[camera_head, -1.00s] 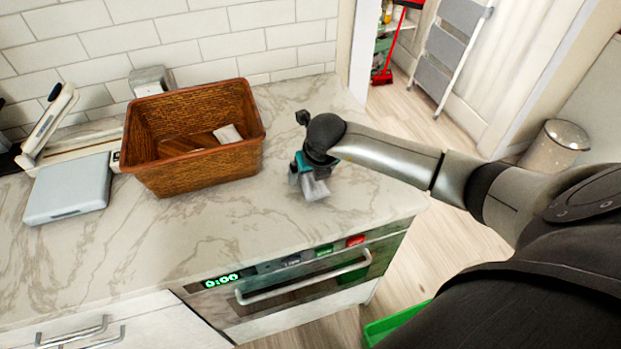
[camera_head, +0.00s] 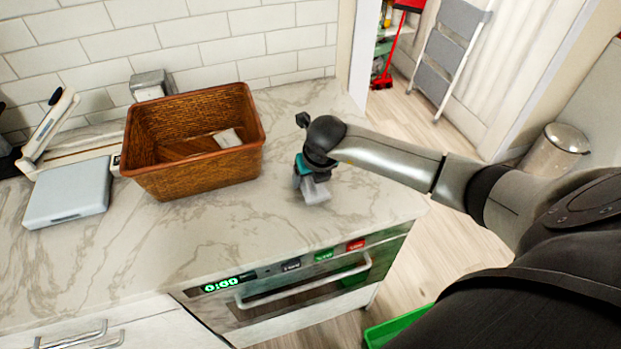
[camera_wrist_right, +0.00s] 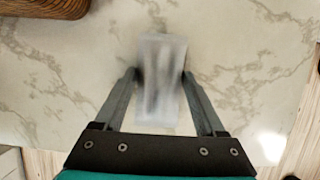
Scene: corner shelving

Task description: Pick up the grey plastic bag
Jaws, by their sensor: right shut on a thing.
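The grey plastic bag (camera_head: 315,190) is a small pale grey packet at my right gripper, over the marble counter near its front right part. My right gripper (camera_head: 308,182) points down with its fingers on the bag. In the right wrist view the bag (camera_wrist_right: 161,85) lies between the two fingers of the right gripper (camera_wrist_right: 160,78), which are shut on its sides. I cannot tell whether the bag touches the counter. My left gripper is not in view.
A brown wicker basket (camera_head: 200,178) with a small white item (camera_head: 228,138) in it stands left of the gripper. A grey-blue flat box (camera_head: 68,192) lies further left. The counter (camera_head: 190,235) is bare in front, above an oven (camera_head: 305,285).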

